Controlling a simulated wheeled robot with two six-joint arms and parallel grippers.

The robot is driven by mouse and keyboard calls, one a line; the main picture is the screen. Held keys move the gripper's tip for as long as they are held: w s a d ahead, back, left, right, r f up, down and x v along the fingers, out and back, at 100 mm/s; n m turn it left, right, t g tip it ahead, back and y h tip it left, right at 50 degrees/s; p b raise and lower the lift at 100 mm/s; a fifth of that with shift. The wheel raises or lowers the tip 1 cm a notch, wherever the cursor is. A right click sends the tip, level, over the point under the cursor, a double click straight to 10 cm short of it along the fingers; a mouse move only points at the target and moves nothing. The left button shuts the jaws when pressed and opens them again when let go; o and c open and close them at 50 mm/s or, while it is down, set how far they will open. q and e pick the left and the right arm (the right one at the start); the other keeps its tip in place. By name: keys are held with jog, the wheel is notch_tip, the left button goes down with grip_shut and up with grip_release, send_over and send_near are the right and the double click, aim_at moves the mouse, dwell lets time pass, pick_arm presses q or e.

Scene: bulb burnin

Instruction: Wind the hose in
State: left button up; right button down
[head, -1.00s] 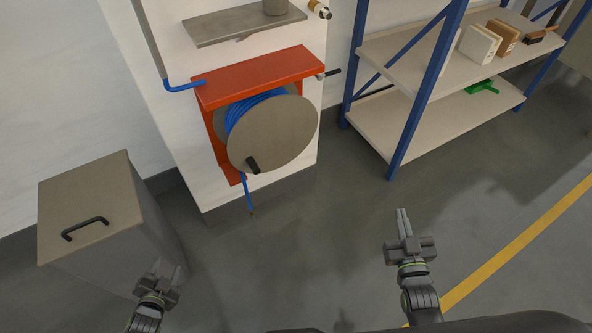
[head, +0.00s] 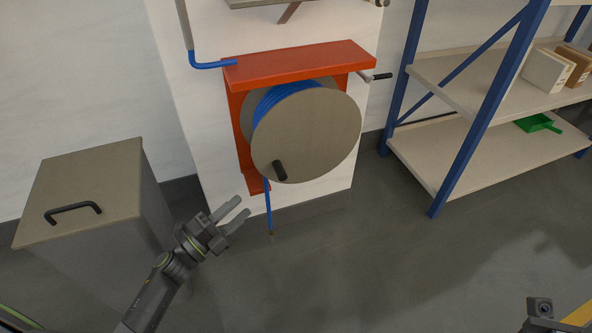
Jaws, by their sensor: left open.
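The hose reel is a round grey-brown disc (head: 318,135) on a red wall bracket (head: 300,64). Blue hose (head: 284,94) is wound behind the disc. A short hose end (head: 268,209) hangs below the reel, close to the floor. A black crank handle (head: 280,171) sticks out of the disc's lower left. My left gripper (head: 238,213) is open and empty, below and left of the crank handle and apart from it. Of my right arm only a part shows at the bottom right corner; its fingers are out of the picture.
A grey bin with a black-handled lid (head: 88,185) stands at the left, close to my left arm. A blue-framed shelf (head: 475,150) at the right holds boxes (head: 548,70) and a green dustpan (head: 537,123). A small lever (head: 380,77) sits beside the bracket. The floor before the reel is clear.

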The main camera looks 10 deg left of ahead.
aim_at(286, 167)
pick_arm(q)
jog(key=b+x, duration=0.1)
jog(key=x, duration=1.5)
jog(key=shift+w+r, duration=0.1)
jog(key=shift+w, duration=0.15)
grip_shut()
